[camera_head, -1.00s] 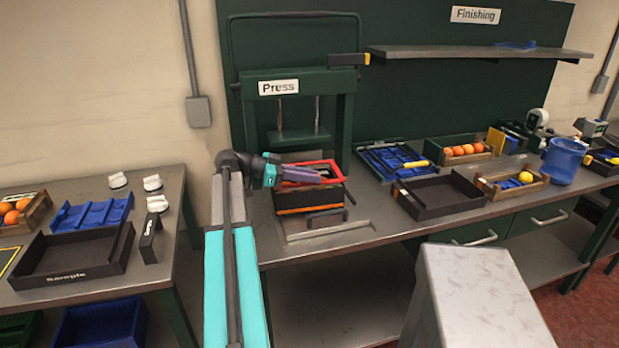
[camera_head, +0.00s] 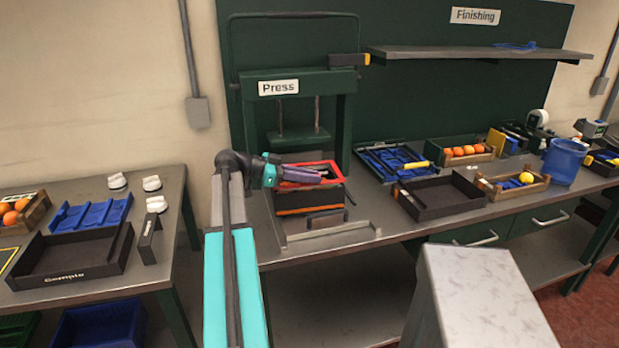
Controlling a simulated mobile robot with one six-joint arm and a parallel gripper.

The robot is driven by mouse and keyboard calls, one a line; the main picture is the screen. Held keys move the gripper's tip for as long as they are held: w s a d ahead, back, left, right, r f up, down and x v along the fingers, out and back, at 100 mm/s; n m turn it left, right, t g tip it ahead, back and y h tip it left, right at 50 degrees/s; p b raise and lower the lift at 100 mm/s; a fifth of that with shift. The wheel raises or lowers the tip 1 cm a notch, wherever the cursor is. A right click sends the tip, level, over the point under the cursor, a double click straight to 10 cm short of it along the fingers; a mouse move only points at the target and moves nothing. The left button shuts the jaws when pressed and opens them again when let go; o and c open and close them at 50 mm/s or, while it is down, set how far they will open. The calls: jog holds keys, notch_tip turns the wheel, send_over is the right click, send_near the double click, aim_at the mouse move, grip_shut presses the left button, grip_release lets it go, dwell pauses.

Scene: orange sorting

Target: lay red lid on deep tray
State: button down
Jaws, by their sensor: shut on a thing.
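The red lid (camera_head: 318,164) is a red frame at the press. My gripper (camera_head: 322,177) is shut on it, with the dark fingers lying across it. The lid is over a dark tray with an orange band (camera_head: 309,205), which looks like the deep tray and stands on the bench in front of the press. The lid sits very close above the tray's rim or touches it; I cannot tell which. My gripper and the lid hide the inside of the tray.
The green press (camera_head: 297,100) stands directly behind. To the right on the bench are an empty black tray (camera_head: 440,210), a blue-lined tray (camera_head: 388,160), orange crates and a blue bucket (camera_head: 563,160). The left table (camera_head: 100,285) holds more trays.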

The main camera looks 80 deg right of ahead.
jog(key=c, duration=1.6)
grip_release()
jog(key=shift+c, duration=0.2)
jog(key=shift+r, duration=0.1)
jog(key=shift+r+p, duration=0.7)
jog(key=shift+r, duration=3.7)
